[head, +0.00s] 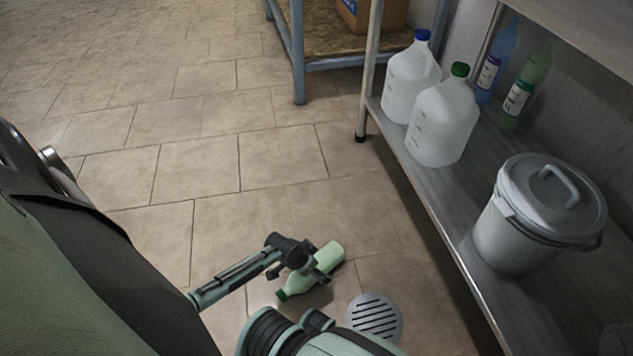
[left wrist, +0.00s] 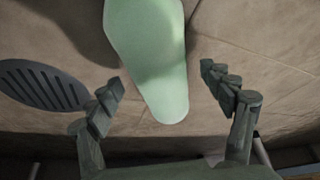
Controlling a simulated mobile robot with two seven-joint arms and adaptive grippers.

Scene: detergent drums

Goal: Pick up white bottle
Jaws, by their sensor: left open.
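A pale, whitish-green bottle (head: 331,255) with a green cap lies on its side on the tiled floor in the head view. Its cap points to the lower left. My left gripper (head: 298,274) is over the middle of the bottle and hides part of it. In the left wrist view, the bottle (left wrist: 150,50) reaches down from the top edge between the two spread fingers of my left gripper (left wrist: 161,82). Gaps show on both sides, and its cap is out of that view. My right gripper is not in view.
A floor drain (head: 374,318) is right of the bottle. A metal shelf (head: 436,205) at right holds two white jugs (head: 445,118), a lidded bucket (head: 520,240) and two slim bottles (head: 520,90). A blue-framed rack (head: 298,55) stands behind. Floor at left is clear.

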